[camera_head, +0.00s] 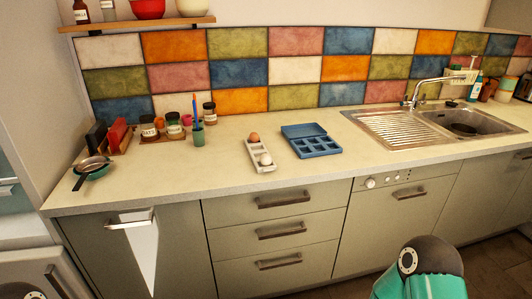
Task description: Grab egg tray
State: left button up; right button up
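A small pale egg tray (256,150) lies on the counter near its middle. A brown egg (254,137) sits at its far end and a white egg (265,159) near its front end. Just right of it is an open blue box (311,153) with several square compartments, which look empty. Neither of my grippers shows clearly in the head view. A teal and dark link of my own arm shows at the bottom, right of centre, well below the counter edge.
Jars (173,126) and a green cup (198,138) with a blue item stand left of the tray. A pan (92,166) lies at the far left. A sink (462,123) with a tap (420,88) is at right. The counter in front of the tray is clear.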

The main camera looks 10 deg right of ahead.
aim_at(259, 153)
jog(key=i, duration=0.85)
jog(key=u, duration=0.05)
